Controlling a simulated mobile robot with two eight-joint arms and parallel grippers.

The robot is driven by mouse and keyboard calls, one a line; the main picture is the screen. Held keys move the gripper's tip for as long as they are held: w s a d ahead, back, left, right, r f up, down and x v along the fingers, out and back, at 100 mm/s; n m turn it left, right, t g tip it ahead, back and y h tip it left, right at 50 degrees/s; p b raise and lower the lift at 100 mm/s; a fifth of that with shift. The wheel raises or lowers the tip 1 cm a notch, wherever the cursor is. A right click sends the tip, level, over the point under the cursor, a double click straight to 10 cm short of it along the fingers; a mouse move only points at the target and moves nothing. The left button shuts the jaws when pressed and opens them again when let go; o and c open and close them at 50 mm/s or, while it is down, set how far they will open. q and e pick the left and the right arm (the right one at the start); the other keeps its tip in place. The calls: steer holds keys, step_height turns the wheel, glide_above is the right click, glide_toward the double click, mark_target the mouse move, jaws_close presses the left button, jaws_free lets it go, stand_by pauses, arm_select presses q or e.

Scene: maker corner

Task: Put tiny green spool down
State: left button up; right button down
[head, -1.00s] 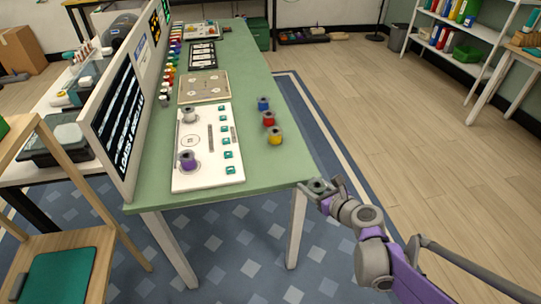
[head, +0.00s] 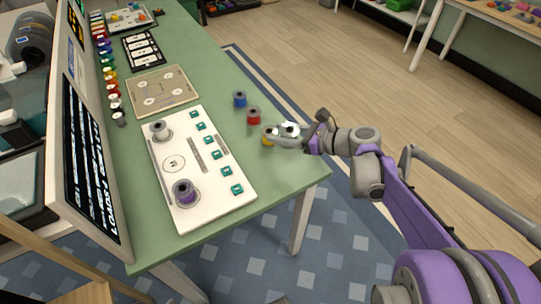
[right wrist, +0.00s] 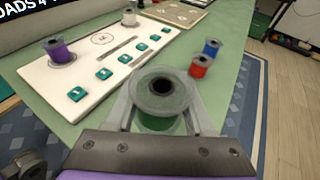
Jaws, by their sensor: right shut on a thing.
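My right gripper (head: 285,136) is at the near right part of the green table (head: 285,178), beside the yellow spool (head: 267,133) and partly covering it. In the right wrist view it is shut on the tiny green spool (right wrist: 158,124), which sits upright between the fingers with its pale flange and dark hole facing the camera. In the head view only the spool's pale top (head: 289,129) shows clearly. I cannot tell whether the spool touches the table. The yellow spool is hidden in the right wrist view. My left gripper is not in view.
A red spool (head: 254,116) and a blue spool (head: 240,99) stand in a row behind the yellow one. A white board (head: 200,205) carries a purple spool (head: 184,191), a grey spool (head: 160,130) and several teal pieces. The table's near right corner is bare.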

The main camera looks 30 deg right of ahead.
steer(key=shift+w+r, duration=0.1)
steer(key=b, duration=0.2)
glide_above(281, 161)
step_height(281, 161, down, 5)
steer(key=shift+a+f, duration=0.15)
steer(key=shift+f, duration=0.05)
steer(key=shift+f+b, duration=0.7)
steer(key=shift+f, duration=1.45)
steer(key=shift+f, duration=0.1)
steer(key=shift+c, duration=1.4)
jaws_free()
steer(key=shift+r, duration=0.2)
steer(key=p+v, duration=0.2)
steer(key=v, duration=1)
steer(key=shift+f, duration=0.1)
